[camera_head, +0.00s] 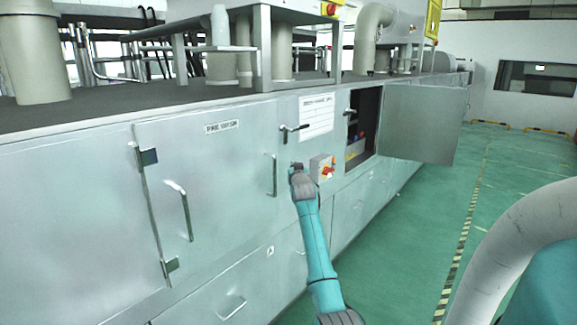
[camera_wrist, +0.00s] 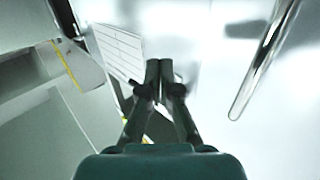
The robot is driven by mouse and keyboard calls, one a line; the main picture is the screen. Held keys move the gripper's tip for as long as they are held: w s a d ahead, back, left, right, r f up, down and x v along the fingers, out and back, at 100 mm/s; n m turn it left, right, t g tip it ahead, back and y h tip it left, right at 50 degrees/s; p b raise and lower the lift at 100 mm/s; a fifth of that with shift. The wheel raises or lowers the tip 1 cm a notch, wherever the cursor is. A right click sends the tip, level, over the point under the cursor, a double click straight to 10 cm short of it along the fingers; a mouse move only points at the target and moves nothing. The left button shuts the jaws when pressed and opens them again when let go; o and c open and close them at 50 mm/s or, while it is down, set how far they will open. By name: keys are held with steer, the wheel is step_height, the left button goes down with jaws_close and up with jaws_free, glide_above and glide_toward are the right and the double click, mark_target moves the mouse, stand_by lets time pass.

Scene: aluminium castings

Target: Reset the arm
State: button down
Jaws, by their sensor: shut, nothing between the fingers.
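My arm reaches out from the bottom of the head view to the front of a long grey metal cabinet (camera_head: 225,150). My gripper (camera_head: 296,166) is small there, close in front of the cabinet face, left of a switch box with a red knob (camera_head: 326,169). In the wrist view my gripper (camera_wrist: 166,68) is shut, its two dark fingers together with nothing between them. Whether the fingertips touch the panel cannot be told.
A cabinet door (camera_head: 422,122) stands open to the right, showing a dark compartment (camera_head: 362,118). A bar handle (camera_wrist: 266,62) is right of the fingers in the wrist view, and a printed sheet (camera_wrist: 116,50) left. Green floor (camera_head: 420,215) lies clear to the right.

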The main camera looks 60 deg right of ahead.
steer(key=s+a, duration=0.1)
steer(key=s, duration=0.6)
steer(key=shift+a, duration=0.2)
